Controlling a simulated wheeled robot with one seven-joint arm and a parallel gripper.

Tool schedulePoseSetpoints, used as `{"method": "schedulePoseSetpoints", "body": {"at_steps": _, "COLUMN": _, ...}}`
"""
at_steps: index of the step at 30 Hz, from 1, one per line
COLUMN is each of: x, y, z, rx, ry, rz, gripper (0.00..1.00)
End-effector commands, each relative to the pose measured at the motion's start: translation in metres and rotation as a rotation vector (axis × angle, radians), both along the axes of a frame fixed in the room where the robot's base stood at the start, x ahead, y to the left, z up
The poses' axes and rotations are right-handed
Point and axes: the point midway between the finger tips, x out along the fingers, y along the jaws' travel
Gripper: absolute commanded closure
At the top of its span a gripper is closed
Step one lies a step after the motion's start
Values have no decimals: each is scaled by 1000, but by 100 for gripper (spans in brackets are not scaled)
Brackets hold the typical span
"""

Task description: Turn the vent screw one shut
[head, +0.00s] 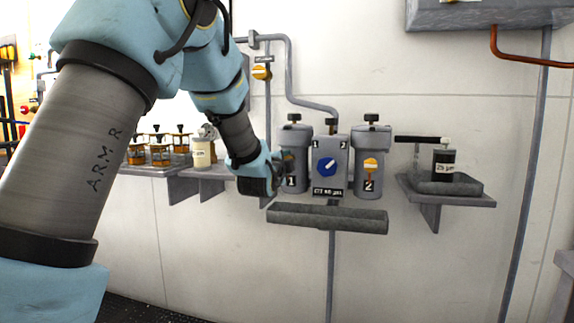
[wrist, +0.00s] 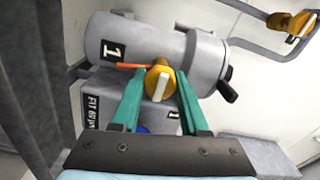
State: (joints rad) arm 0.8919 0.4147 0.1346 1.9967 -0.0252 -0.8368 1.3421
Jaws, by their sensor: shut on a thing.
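Grey canister 1 (head: 297,150) hangs on the wall at the left of a grey centre block. It also shows on its side in the wrist view (wrist: 145,42). A black-headed screw (head: 294,118) tops it, also seen at the right in the wrist view (wrist: 228,86). My gripper (head: 273,176) is at the canister's lower front. In the wrist view its teal fingers (wrist: 158,88) are shut on a yellow knob (wrist: 157,82) with an orange pointer (wrist: 125,66) to the left. The head view hides this knob behind my gripper. I cannot tell which part is vent screw one.
The centre block (head: 328,181) has a blue dial (head: 326,167). Canister 2 (head: 371,145) has a yellow knob (head: 370,164). A grey trough (head: 330,222) lies below. A shelf (head: 465,201) with a dark jar (head: 444,166) is at right; jars (head: 160,153) stand at left.

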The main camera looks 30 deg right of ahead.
Motion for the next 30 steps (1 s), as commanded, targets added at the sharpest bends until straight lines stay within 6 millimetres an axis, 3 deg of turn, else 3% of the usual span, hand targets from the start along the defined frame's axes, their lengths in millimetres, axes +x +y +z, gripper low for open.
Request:
{"method": "schedulePoseSetpoints", "body": {"at_steps": 13, "x": 0, "y": 0, "z": -1, "rx": 10, "ry": -7, "rz": 1, "gripper": 100}}
{"method": "schedulePoseSetpoints", "body": {"at_steps": 14, "x": 0, "y": 0, "z": -1, "rx": 10, "ry": -7, "rz": 1, "gripper": 55}}
{"method": "schedulePoseSetpoints", "body": {"at_steps": 15, "x": 0, "y": 0, "z": -1, "rx": 10, "ry": -7, "rz": 1, "gripper": 50}}
{"method": "schedulePoseSetpoints", "body": {"at_steps": 22, "x": 0, "y": 0, "z": -1, "rx": 9, "ry": -7, "rz": 0, "gripper": 26}}
{"method": "schedulePoseSetpoints", "body": {"at_steps": 30, "x": -1, "y": 1, "z": 0, "rx": 8, "ry": -6, "rz": 0, "gripper": 26}}
